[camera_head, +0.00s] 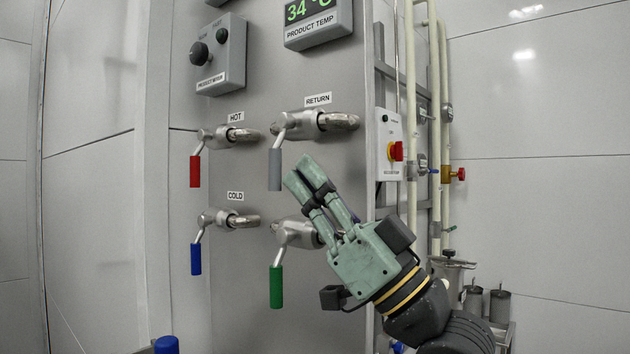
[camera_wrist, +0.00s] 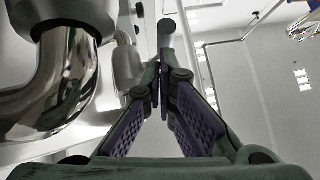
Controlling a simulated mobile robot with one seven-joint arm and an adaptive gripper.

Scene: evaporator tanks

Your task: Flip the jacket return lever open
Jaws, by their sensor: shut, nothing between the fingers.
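The return lever (camera_head: 275,169) has a grey grip and hangs straight down from its valve (camera_head: 305,125), under the RETURN label (camera_head: 318,100). The valve's chrome pipe runs sideways to the right. My gripper (camera_head: 301,171) is shut and empty, its fingers pointing up and left. In the head view the fingertips are just right of the grey grip's lower part; whether they touch it I cannot tell. In the wrist view my closed fingertips (camera_wrist: 161,70) are in the middle, with a grey rounded bar, likely the lever grip (camera_wrist: 168,32), just beyond them.
A green-handled lever (camera_head: 276,286) hangs below, its valve partly behind my gripper. Red HOT (camera_head: 195,171) and blue COLD (camera_head: 196,259) levers hang at left. A switch box with a red knob (camera_head: 396,151) and vertical pipes stand at right. Chrome pipe (camera_wrist: 65,80) fills the wrist view's left.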

